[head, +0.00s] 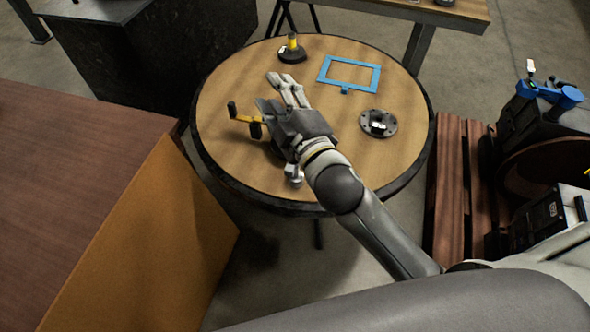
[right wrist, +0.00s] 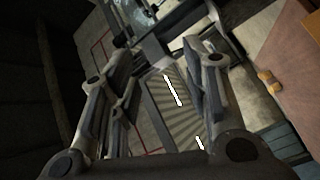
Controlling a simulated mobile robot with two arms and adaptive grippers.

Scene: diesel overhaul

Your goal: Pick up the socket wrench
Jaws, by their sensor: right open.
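My right gripper (head: 280,92) is open above the round wooden table, reaching in from the lower right. Its spread fingers also show in the right wrist view (right wrist: 157,90), with nothing held between them. A tool with a yellow bar and black grips (head: 245,118) shows just left of the gripper, partly hidden by it. I cannot tell for sure whether it is the socket wrench, or whether gripper and tool touch. My left gripper is out of view.
The round table (head: 222,150) also bears a blue frame (head: 323,70), a dark flange disc (head: 378,124) and a yellow-topped black item (head: 292,50). A large brown and orange box (head: 160,215) stands left. Slatted wood (head: 446,185) and machinery (head: 545,115) stand right.

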